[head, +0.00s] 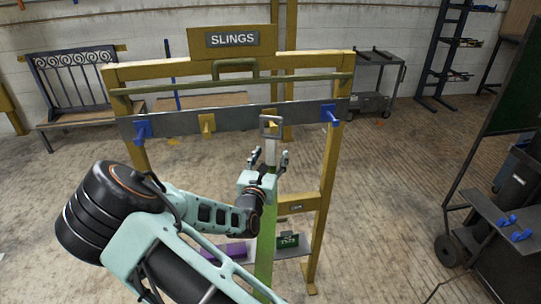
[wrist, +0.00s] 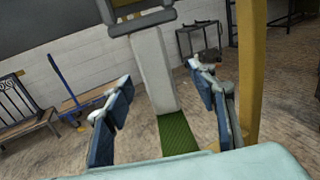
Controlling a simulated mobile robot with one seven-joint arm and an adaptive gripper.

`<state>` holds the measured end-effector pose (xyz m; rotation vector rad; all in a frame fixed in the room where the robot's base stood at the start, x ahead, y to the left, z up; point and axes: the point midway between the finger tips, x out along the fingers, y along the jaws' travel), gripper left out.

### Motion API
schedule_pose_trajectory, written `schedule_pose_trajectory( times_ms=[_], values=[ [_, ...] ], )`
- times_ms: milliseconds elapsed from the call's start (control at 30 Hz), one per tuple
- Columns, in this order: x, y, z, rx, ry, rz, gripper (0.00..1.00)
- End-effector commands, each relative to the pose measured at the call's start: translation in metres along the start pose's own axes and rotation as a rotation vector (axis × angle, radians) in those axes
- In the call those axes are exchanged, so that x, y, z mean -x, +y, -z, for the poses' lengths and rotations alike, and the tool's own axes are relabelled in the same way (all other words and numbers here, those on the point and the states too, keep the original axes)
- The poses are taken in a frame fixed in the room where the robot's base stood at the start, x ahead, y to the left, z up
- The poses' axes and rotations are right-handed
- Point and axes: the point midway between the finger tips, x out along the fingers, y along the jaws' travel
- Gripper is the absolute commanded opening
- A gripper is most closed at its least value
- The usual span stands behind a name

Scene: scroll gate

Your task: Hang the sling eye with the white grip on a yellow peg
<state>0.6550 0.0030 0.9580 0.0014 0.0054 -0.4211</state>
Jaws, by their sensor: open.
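The sling eye (head: 271,119) is a grey square metal frame. It is at the grey peg bar, and yellow of a peg (head: 272,126) shows at its opening; how firmly it sits there I cannot tell. The white grip (head: 270,152) hangs below it, with green webbing (head: 265,240) running down from it. My gripper (head: 269,160) is open at the white grip. In the wrist view the white grip (wrist: 154,70) stands upright between my spread fingers (wrist: 165,105), with gaps on both sides. The eye (wrist: 140,19) is partly cut off at the top.
Another yellow peg (head: 207,124) is bare, left of the eye. Blue pegs stick out at the left (head: 143,130) and right (head: 330,113). A yellow post (head: 325,190) stands right of my gripper. A purple block (head: 236,250) lies on the low shelf.

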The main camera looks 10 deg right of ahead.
Motion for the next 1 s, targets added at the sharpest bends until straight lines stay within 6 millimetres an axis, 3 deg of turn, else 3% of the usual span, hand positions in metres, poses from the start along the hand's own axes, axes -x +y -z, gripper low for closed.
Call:
schedule_pose_trajectory(
  times_ms=[1000],
  values=[
    [0.000, 0.000, 0.064, 0.001, 0.000, 0.000, 0.52]
  ],
)
